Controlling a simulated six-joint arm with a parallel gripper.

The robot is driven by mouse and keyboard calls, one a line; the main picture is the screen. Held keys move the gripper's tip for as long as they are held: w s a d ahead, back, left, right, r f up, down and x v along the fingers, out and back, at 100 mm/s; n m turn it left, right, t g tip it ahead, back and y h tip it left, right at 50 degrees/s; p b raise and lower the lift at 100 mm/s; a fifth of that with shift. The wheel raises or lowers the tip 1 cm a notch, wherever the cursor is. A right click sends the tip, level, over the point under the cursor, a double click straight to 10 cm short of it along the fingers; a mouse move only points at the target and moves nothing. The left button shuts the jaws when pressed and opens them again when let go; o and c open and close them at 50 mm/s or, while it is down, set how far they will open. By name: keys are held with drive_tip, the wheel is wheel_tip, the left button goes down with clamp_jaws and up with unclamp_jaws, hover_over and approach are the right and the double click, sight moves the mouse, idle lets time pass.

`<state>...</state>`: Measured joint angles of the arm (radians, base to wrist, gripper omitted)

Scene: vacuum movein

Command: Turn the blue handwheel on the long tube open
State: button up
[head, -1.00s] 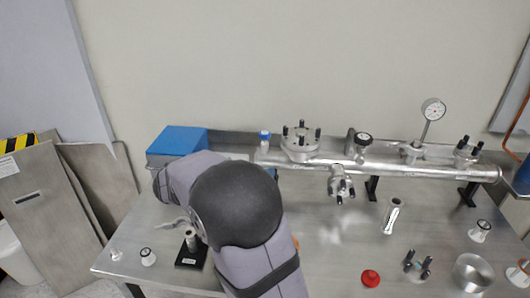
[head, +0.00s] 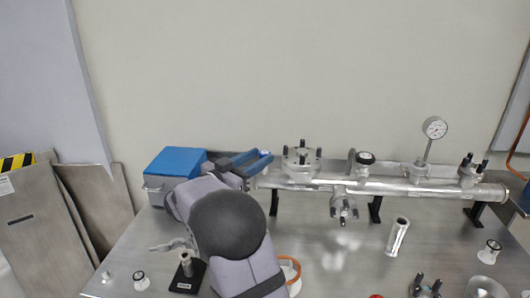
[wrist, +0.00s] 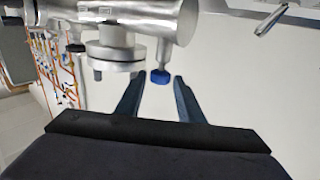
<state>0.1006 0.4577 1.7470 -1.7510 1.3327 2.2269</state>
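The long silver tube (head: 400,188) lies across supports at the back of the table; part of it shows at the top of the wrist view (wrist: 140,10). The blue handwheel (wrist: 160,77) sits on a short silver stem off the tube near its left end. In the head view it is mostly hidden by my gripper's fingers. My gripper (head: 262,162) is at the tube's left end. Its two blue fingers are open, with the handwheel in the gap at their tips in the wrist view; I cannot tell whether they touch it.
A bolted flange (head: 301,160) stands just right of the handwheel, followed by a black-knobbed valve (head: 365,158) and a dial gauge (head: 434,128). A blue box (head: 176,164) is at the left. Loose parts, including a small silver tube (head: 397,236), stand on the table front.

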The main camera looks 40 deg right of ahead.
sight(261, 157)
drive_tip(key=shift+w+d+p, duration=0.2)
drive_tip(key=shift+d, duration=0.65)
drive_tip(key=shift+w+d+p, duration=0.15)
drive_tip(key=shift+d+p, duration=0.05)
drive_tip(key=shift+d, duration=0.65)
drive_tip(key=shift+c, duration=0.4)
drive_tip(key=c, duration=0.7)
